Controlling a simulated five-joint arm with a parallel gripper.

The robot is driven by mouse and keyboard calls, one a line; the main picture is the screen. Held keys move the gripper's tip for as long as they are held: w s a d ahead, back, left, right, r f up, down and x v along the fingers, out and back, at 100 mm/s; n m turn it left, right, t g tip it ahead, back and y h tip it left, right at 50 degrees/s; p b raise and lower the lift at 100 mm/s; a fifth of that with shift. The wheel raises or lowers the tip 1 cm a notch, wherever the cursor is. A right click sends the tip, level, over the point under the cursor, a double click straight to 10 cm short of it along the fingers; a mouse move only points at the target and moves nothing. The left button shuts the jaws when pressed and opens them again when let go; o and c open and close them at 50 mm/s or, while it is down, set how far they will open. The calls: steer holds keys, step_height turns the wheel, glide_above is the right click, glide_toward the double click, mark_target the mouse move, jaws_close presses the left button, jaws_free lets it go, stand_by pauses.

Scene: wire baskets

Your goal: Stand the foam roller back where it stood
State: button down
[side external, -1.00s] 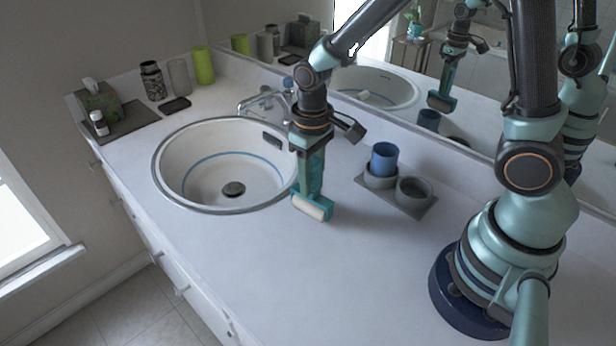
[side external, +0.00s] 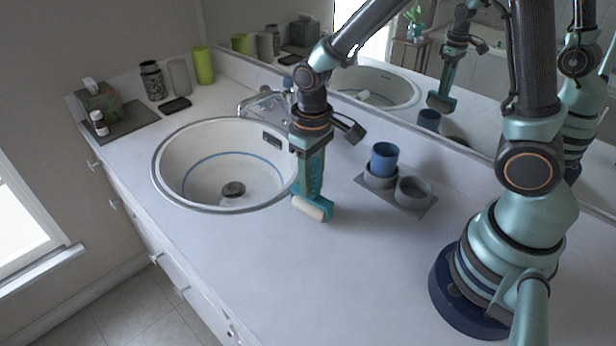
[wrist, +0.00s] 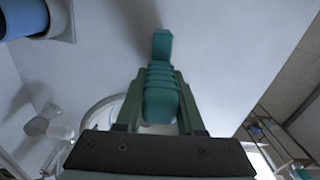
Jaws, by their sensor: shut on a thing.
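The foam roller (side external: 312,208), a pale cylinder with a teal frame and upright handle, hangs below my gripper (side external: 310,165), which is shut on the handle. In the wrist view its ribbed teal handle (wrist: 160,80) shows between my two green fingers. The roller is low over the counter, right of the sink; I cannot tell if it touches. A grey holder (side external: 430,209) with two round cups stands to its right. The rear-left cup (side external: 380,180) holds a blue cylinder (side external: 384,158); the front-right cup (side external: 413,190) looks empty.
The sink (side external: 190,165) and faucet (side external: 262,98) lie to the left. A lime cylinder (side external: 203,65), a grey cylinder (side external: 180,78), a dark jar (side external: 153,82) and a tissue box (side external: 98,102) stand at the far left. A mirror (side external: 470,125) runs behind. The front counter is clear.

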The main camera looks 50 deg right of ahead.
steer(key=shift+f, duration=0.55)
stand_by(0.4)
steer(key=shift+c, duration=2.2)
jaws_free()
steer(key=shift+r, duration=0.1)
steer(key=shift+r, duration=3.9)
step_height(320, 180, up, 12)
steer(key=shift+r, duration=0.1)
